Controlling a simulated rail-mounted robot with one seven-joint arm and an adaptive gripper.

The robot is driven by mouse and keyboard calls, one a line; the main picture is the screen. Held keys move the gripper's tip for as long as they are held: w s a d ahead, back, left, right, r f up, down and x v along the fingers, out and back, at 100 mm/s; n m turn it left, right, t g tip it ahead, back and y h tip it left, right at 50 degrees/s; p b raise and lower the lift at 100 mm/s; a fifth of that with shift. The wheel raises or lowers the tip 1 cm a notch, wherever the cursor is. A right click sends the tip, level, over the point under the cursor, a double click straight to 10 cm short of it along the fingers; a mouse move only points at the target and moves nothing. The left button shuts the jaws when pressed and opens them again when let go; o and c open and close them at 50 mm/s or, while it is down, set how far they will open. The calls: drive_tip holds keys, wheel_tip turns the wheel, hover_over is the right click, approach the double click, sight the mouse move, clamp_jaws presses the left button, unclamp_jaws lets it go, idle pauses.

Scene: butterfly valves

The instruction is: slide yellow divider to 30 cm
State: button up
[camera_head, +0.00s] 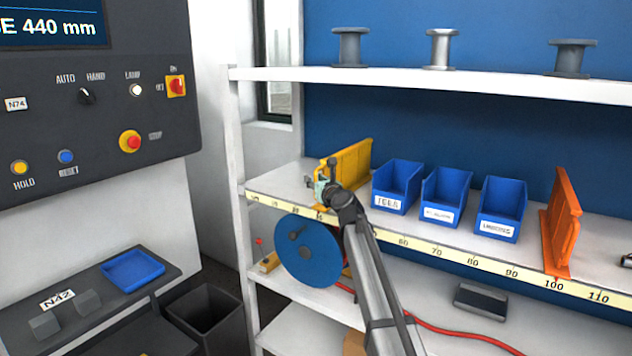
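The yellow divider (352,162) stands upright on the middle shelf, left of the blue bins. Its front lower end is by the scale strip (456,257), close to a mark that seems to be 30, though that number is small and blurred. My gripper (321,188) is at the front end of the divider, overlapping it in this view. Whether its fingers touch or grip the divider I cannot tell. My wrist and arm hide the strip between about 30 and 50 and part of the divider's lower front.
Several blue labelled bins (447,196) stand right of the yellow divider. An orange divider (562,222) stands near 100. A blue reel (307,250) sits below the shelf edge by my arm. Spools (440,48) stand on the upper shelf. The shelf left of the yellow divider is clear.

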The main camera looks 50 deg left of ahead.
drive_tip(key=shift+d, duration=0.1)
drive_tip(key=v, duration=1.2)
